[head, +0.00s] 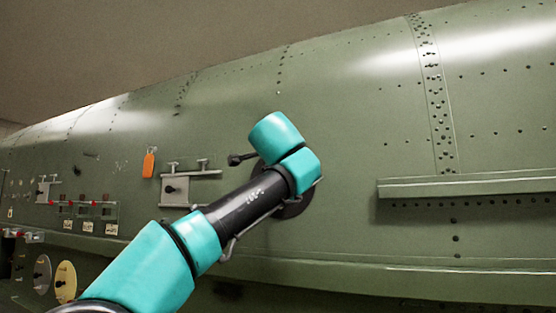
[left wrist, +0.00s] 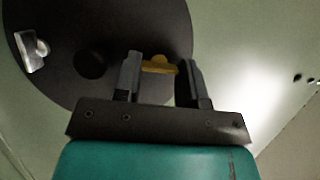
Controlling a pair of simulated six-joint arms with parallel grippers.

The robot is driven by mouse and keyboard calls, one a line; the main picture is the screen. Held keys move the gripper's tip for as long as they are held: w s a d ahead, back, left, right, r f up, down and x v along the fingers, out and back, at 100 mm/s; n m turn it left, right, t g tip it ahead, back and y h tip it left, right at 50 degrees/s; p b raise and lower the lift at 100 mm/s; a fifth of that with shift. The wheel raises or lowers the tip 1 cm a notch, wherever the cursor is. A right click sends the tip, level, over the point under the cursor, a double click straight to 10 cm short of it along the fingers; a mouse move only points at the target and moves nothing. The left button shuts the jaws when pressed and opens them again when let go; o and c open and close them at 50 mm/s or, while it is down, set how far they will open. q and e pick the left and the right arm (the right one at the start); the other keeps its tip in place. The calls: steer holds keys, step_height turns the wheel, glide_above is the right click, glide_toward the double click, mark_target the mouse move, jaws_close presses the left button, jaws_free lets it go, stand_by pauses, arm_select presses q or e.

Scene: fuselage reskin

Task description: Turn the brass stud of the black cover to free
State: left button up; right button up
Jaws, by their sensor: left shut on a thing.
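The black cover (left wrist: 65,25) is a dark round disc on the green fuselage skin, filling the upper left of the left wrist view. In the head view only part of the cover (head: 292,208) shows behind my left arm. The brass stud (left wrist: 160,65) sits near the cover's edge, between the fingers of my left gripper (left wrist: 160,70), which is shut on it. The stud's slot or turn angle is not clear. In the head view my arm hides the gripper's fingers and the stud. My right gripper is in neither view.
A silver latch (left wrist: 32,50) and a black round knob (left wrist: 90,65) are on the cover. An orange tag (head: 149,164) and a grey bracket plate (head: 175,192) are left of my arm. A green ledge (head: 470,186) juts out at the right. The skin above is clear.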

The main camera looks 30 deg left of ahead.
arm_select(q)
steer(key=o, duration=0.9)
steer(key=shift+o, duration=0.2)
steer(key=shift+s+d, duration=0.1)
steer(key=shift+s, duration=0.05)
steer(key=v, duration=1.7)
steer(key=x, duration=1.4)
steer(key=shift+w, duration=0.25)
steer(key=shift+s, duration=0.1)
